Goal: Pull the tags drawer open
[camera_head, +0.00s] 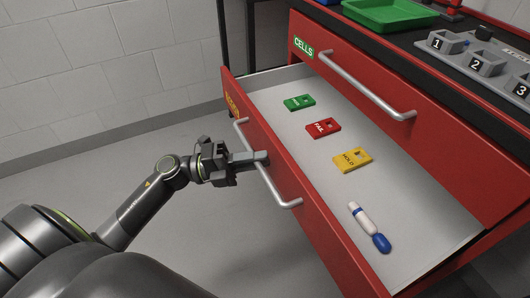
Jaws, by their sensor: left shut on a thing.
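The lower red drawer (330,245) stands open, pulled well out of the red cabinet. A small yellow label, hard to read, sits at the far end of its front. Its silver bar handle (268,182) runs along the front. My left gripper (258,159) reaches in from the left and is shut on this handle, near its middle. Inside the drawer lie a green tag (299,102), a red FAIL tag (323,128) and a yellow HOLD tag (352,160), spaced apart in a row. My right gripper is out of view.
A white and blue pen-like item (364,222) lies near the drawer's close end. The upper CELLS drawer (440,130) is shut. On top are a green tray (390,12) and a grey numbered rack (470,55). The floor left of the drawer is clear.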

